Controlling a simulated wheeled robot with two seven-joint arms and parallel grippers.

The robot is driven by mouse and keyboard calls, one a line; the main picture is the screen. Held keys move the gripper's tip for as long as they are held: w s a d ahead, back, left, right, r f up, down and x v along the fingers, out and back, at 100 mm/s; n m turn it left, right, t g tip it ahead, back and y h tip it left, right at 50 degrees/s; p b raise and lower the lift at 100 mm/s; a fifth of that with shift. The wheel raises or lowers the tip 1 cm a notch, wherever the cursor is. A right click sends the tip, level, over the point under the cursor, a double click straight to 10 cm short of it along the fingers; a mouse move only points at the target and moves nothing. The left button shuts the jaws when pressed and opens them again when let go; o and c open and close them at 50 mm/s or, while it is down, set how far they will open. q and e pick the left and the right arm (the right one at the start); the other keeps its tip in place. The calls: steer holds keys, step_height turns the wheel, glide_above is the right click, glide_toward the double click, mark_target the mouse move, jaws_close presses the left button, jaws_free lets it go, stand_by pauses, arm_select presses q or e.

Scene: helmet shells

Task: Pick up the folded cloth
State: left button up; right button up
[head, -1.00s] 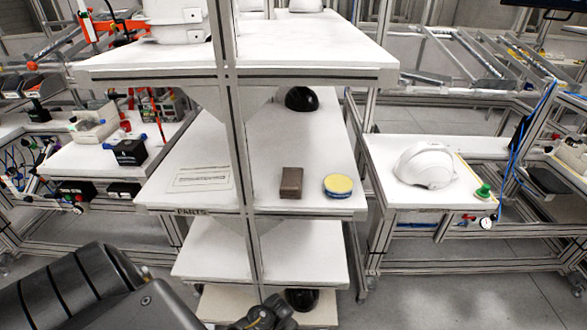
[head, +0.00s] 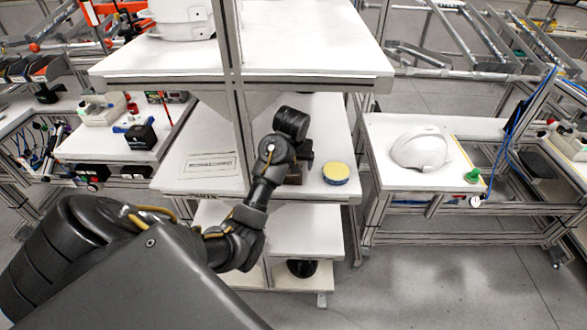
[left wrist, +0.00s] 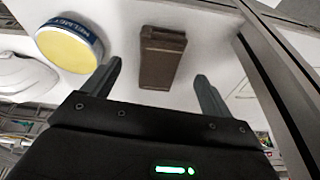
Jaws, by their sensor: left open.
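The folded cloth is a brown, flat rectangular bundle on the white middle shelf. In the head view only a small part of the cloth (head: 294,179) shows behind my left arm. In the left wrist view the whole cloth (left wrist: 162,60) lies ahead of my left gripper (left wrist: 158,72). The gripper's two fingers are spread apart, with the cloth showing between and beyond their tips. They hold nothing, and the gap to the cloth is hard to judge. In the head view the fingertips are hidden. My right gripper is not in view.
A round tin with a yellow top (head: 336,173) stands right of the cloth. A printed card (head: 210,165) lies to the left. A shelf post (head: 240,130) and the upper shelf (head: 300,68) bound the space. A white helmet (head: 420,149) sits on the right table.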

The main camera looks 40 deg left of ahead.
arm_select(q)
steer(key=shift+w+a+r+n, duration=0.15)
steer(key=shift+w+a+r, duration=0.15)
steer(key=shift+r, duration=0.35)
steer(key=shift+w+a+r+n, duration=0.2)
steer(key=shift+w+r, duration=0.2)
steer(key=shift+r, duration=0.2)
steer(key=shift+x, duration=1.15)
steer(key=shift+w+a+f+p, duration=0.1)
steer(key=shift+a+f+p, duration=0.05)
steer(key=shift+f+p, duration=0.15)
steer(key=p+x, duration=0.2)
steer(key=x, duration=0.1)
steer(key=shift+w+a+f, duration=0.1)
steer(key=shift+a+f, duration=0.05)
steer(key=shift+f, duration=0.15)
steer(key=shift+w+a+f, duration=0.1)
steer(key=shift+w+f, duration=0.05)
steer(key=shift+f, duration=0.35)
steer(key=c, duration=1.1)
steer(key=shift+o, duration=0.2)
steer(key=shift+r, duration=0.2)
